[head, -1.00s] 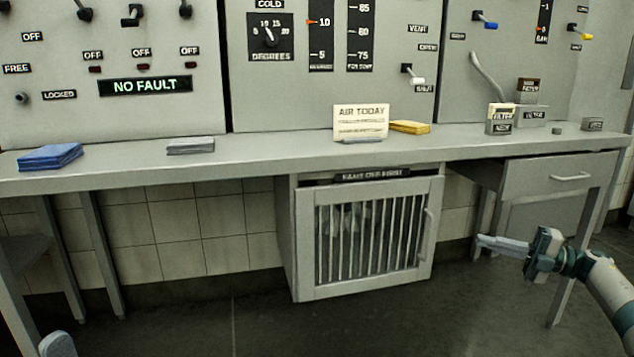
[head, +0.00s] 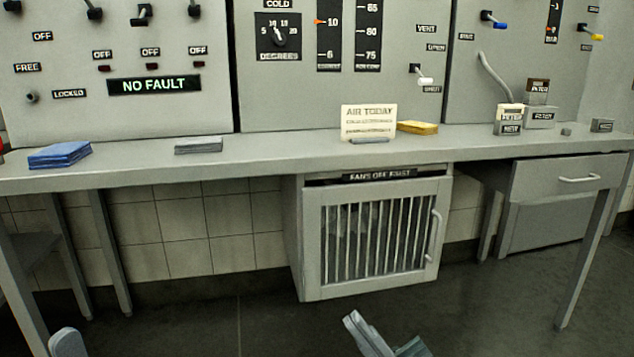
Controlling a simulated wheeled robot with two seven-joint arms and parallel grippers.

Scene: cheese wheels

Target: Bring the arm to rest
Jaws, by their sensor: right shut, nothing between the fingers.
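My right gripper (head: 354,320) shows at the bottom edge, right of centre. Its fingers are together with nothing between them, and they point up and to the left. It is in front of the floor, below the barred cabinet door (head: 375,238), with a gap of floor in the picture between them. The rest of the right arm is cut off by the bottom edge.
A long grey bench (head: 270,158) crosses the view, bearing a blue cloth stack (head: 60,155), a sign (head: 368,121), a yellow block (head: 417,127) and filter boxes (head: 510,118). A drawer (head: 565,180) is at right. Dark floor (head: 480,310) is open in front.

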